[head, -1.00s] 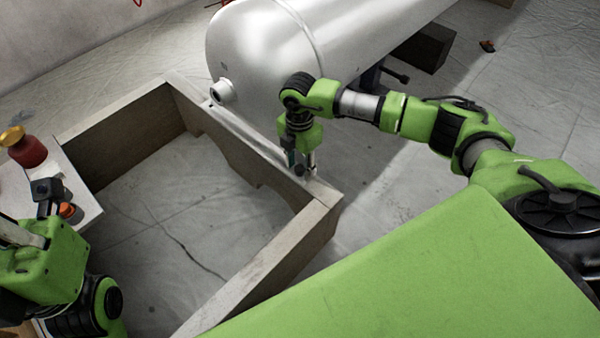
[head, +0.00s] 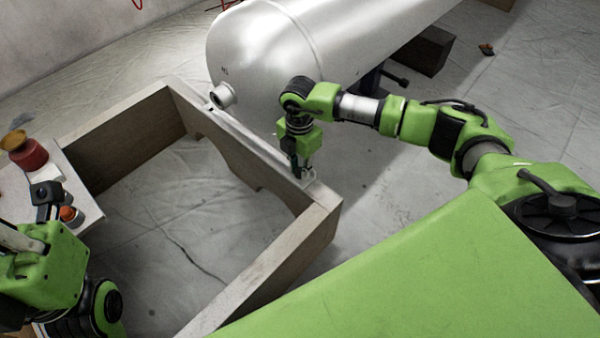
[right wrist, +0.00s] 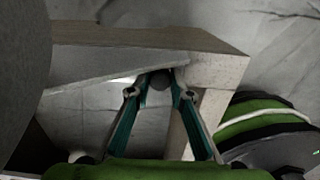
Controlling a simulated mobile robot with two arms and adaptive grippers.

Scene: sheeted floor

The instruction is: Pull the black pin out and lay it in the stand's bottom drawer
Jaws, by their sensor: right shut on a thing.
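My right gripper (head: 307,178) points down at the near right corner of the wooden frame, over the pale metal strip along its top. In the right wrist view its two teal fingers (right wrist: 158,92) are shut on a dark round knob, the black pin's head (right wrist: 160,79). The pin's lower part is hidden, so I cannot tell how deep it sits. No drawer can be made out in these views.
The wooden frame (head: 262,283) surrounds bare sheeted floor. A big silver tank (head: 270,50) lies behind it. A white-topped table (head: 88,207) at the left holds a red jar (head: 30,155) and a small orange-and-white item (head: 70,215), close to my left arm.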

